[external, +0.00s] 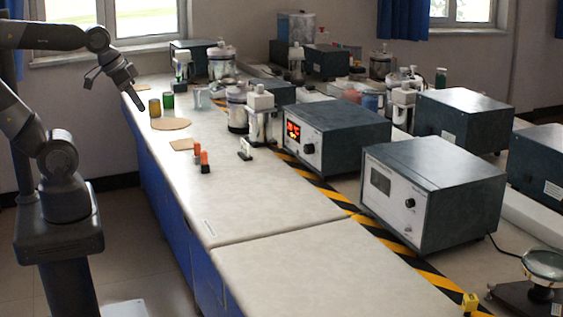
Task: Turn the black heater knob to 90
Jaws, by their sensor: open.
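Two box-shaped instruments with black knobs stand on the bench. The nearer box (435,195) has a blank grey display and a black knob (410,203) on its pale front panel. The farther box (335,135) has a lit red display and a black knob (310,149). I cannot tell which one is the heater, and the knob markings are too small to read. My gripper (110,85) is open and empty at the upper left, above the bench's left edge, far from both knobs.
The bench top (265,205) is clear in front of the boxes, beside a yellow-black striped strip (365,220). Glass vessels (260,120) stand beside the farther box.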

